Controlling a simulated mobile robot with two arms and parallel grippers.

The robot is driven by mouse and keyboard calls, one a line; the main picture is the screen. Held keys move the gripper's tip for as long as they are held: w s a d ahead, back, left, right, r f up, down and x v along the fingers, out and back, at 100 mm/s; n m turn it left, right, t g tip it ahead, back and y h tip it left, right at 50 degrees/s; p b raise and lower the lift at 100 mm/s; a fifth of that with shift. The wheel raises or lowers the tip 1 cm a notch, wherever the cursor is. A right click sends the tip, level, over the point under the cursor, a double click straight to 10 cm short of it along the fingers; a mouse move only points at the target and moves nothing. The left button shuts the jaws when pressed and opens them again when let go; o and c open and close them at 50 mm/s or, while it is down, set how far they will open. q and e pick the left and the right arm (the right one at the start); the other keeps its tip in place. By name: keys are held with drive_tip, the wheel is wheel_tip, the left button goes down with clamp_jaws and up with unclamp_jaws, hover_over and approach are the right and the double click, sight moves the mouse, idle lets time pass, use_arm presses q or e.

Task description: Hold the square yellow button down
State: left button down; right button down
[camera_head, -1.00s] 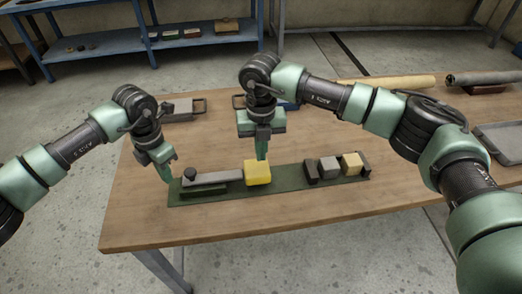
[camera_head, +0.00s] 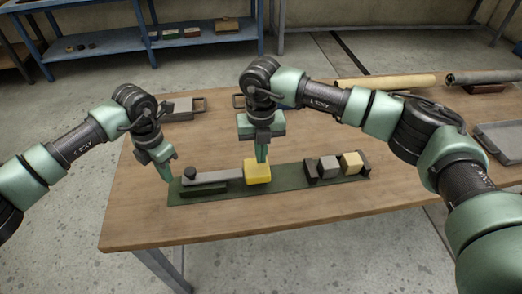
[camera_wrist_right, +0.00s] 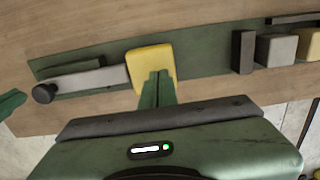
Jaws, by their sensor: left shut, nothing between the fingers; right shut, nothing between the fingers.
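The square yellow button (camera_head: 257,174) sits near the middle of a long green base plate (camera_head: 290,203) on the wooden table. My right gripper (camera_head: 262,158) is shut and points down, its fingertips at the top of the button. In the right wrist view its fingertips (camera_wrist_right: 158,75) overlap the face of the yellow button (camera_wrist_right: 146,62). They look to be on it, but I cannot tell how far it is pressed. My left gripper (camera_head: 170,180) is shut and empty, its tips beside the left end of the base plate.
A grey bar (camera_head: 215,178) with a black knob (camera_head: 190,172) lies left of the button. To the right, a dark holder carries a grey block (camera_head: 328,166) and a pale yellow block (camera_head: 351,163). Rolls (camera_head: 400,82) and a grey tray (camera_head: 500,140) lie at the right. The table front is clear.

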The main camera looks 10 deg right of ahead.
sight(261, 167)
drive_tip(key=shift+s+f, duration=0.15)
drive_tip(key=shift+f, duration=2.65)
drive_tip(key=shift+s, duration=0.1)
use_arm(q)
drive_tip(key=shift+d, duration=0.1)
